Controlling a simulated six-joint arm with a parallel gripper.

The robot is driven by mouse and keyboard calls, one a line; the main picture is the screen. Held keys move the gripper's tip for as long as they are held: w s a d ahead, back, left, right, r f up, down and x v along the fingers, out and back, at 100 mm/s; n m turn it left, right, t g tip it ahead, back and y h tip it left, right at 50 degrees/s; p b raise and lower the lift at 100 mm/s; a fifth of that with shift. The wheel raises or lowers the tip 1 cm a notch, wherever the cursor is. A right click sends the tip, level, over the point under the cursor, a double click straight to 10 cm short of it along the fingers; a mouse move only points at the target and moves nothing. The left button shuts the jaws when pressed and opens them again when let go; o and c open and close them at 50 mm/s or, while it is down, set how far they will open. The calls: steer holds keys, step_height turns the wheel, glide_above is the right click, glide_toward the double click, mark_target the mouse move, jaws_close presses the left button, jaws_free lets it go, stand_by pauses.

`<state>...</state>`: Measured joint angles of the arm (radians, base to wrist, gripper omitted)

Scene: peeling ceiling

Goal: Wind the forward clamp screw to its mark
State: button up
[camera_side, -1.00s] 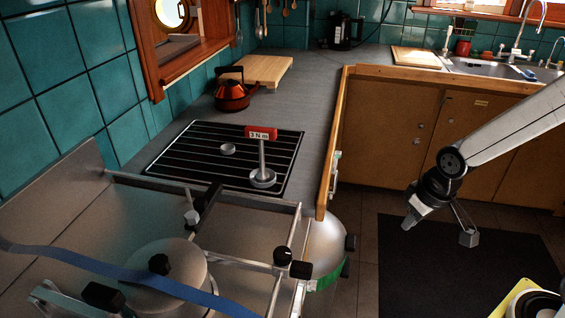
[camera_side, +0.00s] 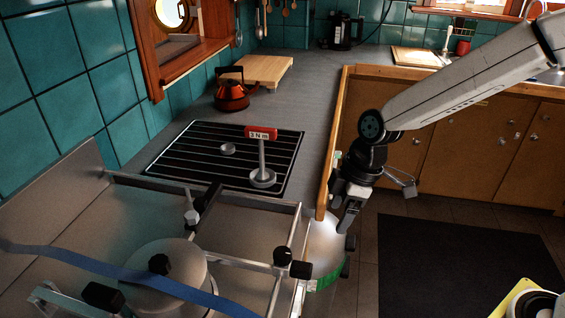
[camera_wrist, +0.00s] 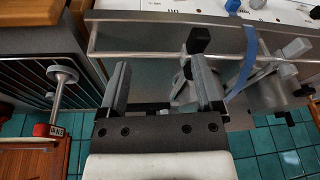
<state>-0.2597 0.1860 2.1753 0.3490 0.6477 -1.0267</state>
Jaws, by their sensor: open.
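My gripper (camera_side: 349,212) hangs beside the right end of the metal frame, over the counter's front edge. Its two fingers stand apart in the wrist view (camera_wrist: 162,88), with nothing between their tips. The frame (camera_side: 240,264) carries clamps with black knobs: one at the front right (camera_side: 283,257), one further back on a dark bar (camera_side: 211,199). A black-headed clamp part (camera_wrist: 199,40) shows just beyond the right finger in the wrist view, apart from it as far as I can tell. I cannot tell which knob is the forward screw, and no mark is readable.
A red "3 N m" sign (camera_side: 261,133) stands on a metal post on the black rack (camera_side: 190,155). A blue strap (camera_side: 120,272) crosses a round lid. A rounded metal vessel (camera_side: 322,240) sits right of the frame. A red kettle (camera_side: 232,93) stands behind.

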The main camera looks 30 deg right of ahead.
mark_target(283, 252)
steer(key=w+a+r+n+g+y, duration=0.1)
steer(key=a+r+n, duration=0.1)
steer(key=a+n, duration=0.4)
steer(key=a, duration=0.2)
steer(key=shift+a+r+y, duration=0.25)
steer(key=shift+a+y, duration=0.05)
steer(key=shift+y, duration=0.1)
steer(key=shift+w+f, duration=0.1)
steer(key=shift+f, duration=0.05)
steer(key=shift+x, duration=3.75)
steer(key=shift+c, duration=0.2)
jaws_close()
